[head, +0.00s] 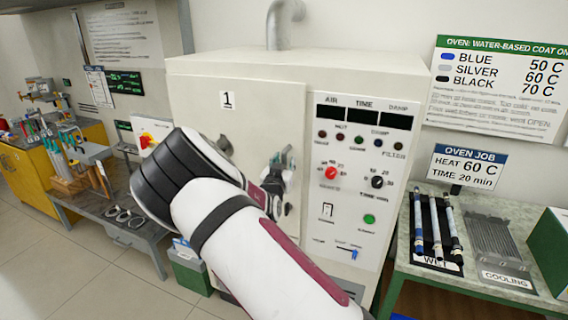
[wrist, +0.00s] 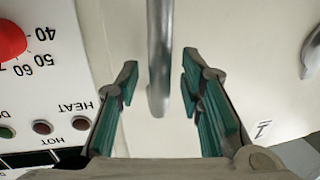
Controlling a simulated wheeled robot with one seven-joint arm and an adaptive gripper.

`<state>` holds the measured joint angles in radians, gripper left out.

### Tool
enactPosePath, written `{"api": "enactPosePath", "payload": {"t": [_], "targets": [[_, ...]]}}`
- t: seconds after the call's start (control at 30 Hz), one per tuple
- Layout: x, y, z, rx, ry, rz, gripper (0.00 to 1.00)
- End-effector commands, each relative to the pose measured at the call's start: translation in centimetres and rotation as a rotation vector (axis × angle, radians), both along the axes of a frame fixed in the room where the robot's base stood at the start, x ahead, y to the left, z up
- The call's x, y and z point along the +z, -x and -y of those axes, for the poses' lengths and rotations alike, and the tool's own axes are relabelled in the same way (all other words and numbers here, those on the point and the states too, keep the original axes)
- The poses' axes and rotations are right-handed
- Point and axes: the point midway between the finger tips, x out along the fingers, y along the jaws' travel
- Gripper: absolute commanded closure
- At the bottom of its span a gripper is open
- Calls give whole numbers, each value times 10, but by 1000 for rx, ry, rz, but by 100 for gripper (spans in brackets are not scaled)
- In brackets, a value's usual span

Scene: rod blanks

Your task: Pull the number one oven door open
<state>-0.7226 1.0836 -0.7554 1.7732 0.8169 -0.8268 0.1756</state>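The number one oven (head: 345,70) stands in the middle of the head view. Its cream door (head: 265,115) bears a "1" label (head: 228,100) and looks shut. My gripper (head: 278,178) is at the door's right side, partly hidden by my arm. In the wrist view my gripper (wrist: 160,88) is open, with green-padded fingers apart. A grey metal handle bar (wrist: 160,45) runs between the fingers, with a visible gap on each side. The "1" label also shows upside down in the wrist view (wrist: 262,129).
The control panel (head: 360,165) with knobs and buttons is right of the door. A bench (head: 520,210) with rods and a cooling rack is at the right. A low grey table (head: 135,232) and a green bin (head: 190,272) stand left of the oven. Floor at lower left is clear.

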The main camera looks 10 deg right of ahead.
Motion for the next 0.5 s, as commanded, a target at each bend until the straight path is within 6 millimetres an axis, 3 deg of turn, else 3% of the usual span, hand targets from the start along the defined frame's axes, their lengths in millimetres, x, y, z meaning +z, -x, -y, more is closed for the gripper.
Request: {"api": "enactPosePath", "payload": {"t": [0.23,0.37,0.5], "targets": [[0,0,0,0,0,0,68],[0,0,0,0,0,0,97],[0,0,0,0,0,0,100]]}}
